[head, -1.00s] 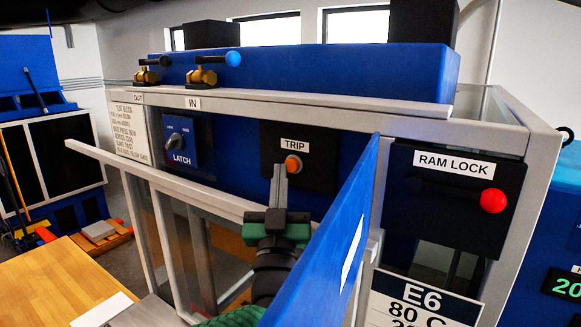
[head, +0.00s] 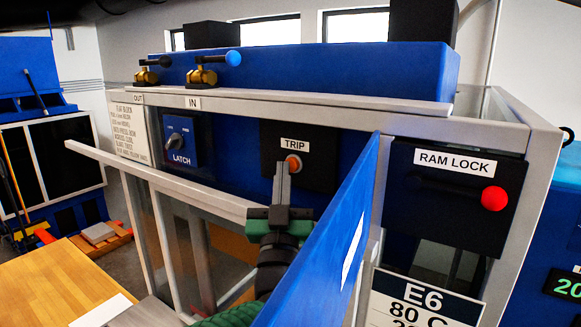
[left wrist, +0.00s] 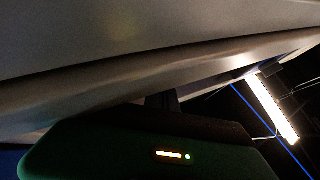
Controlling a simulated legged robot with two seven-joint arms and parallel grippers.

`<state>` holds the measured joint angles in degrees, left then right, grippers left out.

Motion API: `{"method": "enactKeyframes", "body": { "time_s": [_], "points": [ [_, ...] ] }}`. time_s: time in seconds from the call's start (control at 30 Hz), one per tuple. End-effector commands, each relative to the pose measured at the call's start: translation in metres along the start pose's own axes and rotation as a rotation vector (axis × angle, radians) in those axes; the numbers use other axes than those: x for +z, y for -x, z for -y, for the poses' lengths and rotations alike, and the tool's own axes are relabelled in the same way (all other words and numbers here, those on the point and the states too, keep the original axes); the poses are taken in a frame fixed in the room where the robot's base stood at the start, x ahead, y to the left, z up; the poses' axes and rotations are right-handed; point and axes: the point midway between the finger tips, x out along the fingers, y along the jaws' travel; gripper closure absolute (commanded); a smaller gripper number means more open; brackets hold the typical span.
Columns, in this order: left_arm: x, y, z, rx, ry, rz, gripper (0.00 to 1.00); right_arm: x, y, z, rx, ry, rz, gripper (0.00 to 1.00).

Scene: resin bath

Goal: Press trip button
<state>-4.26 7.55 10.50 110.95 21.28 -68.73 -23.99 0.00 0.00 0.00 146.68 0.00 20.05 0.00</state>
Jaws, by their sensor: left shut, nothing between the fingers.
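The orange trip button (head: 293,164) sits on a black panel under the TRIP label (head: 295,144) on the blue machine front. My left gripper (head: 284,168) points up and forward at it, with its fingers together and nothing between them. In the head view the fingertips overlap the button's lower left edge. I cannot tell whether they touch it. The left wrist view shows a dark green gripper body (left wrist: 150,150) under a grey frame bar; the button is not visible there. My right gripper is not in view.
A blue door panel (head: 325,240) stands open just right of my left arm. A grey rail (head: 160,180) crosses to the left. The latch knob (head: 174,142) is left of the button, and the red ram lock knob (head: 494,198) is at right.

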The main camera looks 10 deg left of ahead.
Motion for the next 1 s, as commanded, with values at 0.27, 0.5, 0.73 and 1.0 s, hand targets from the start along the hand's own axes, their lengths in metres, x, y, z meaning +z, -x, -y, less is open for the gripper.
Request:
{"method": "enactKeyframes", "body": {
  "time_s": [0.27, 0.5, 0.73, 1.0],
  "points": [
    [0.0019, -0.0025, -0.0018, 0.0, 0.001, 0.0, 1.0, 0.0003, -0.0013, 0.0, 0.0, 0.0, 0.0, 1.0],
    [0.0039, -0.0043, -0.0034, 0.0, 0.0, 0.001, 1.0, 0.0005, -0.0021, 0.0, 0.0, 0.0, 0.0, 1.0],
    [0.0057, -0.0066, -0.0049, 0.0, 0.0, 0.001, 1.0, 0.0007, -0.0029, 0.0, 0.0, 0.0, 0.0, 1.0],
    [0.0062, -0.0071, -0.0051, 0.0, 0.0, 0.002, 1.0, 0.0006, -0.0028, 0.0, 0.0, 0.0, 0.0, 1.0]
  ]
}}
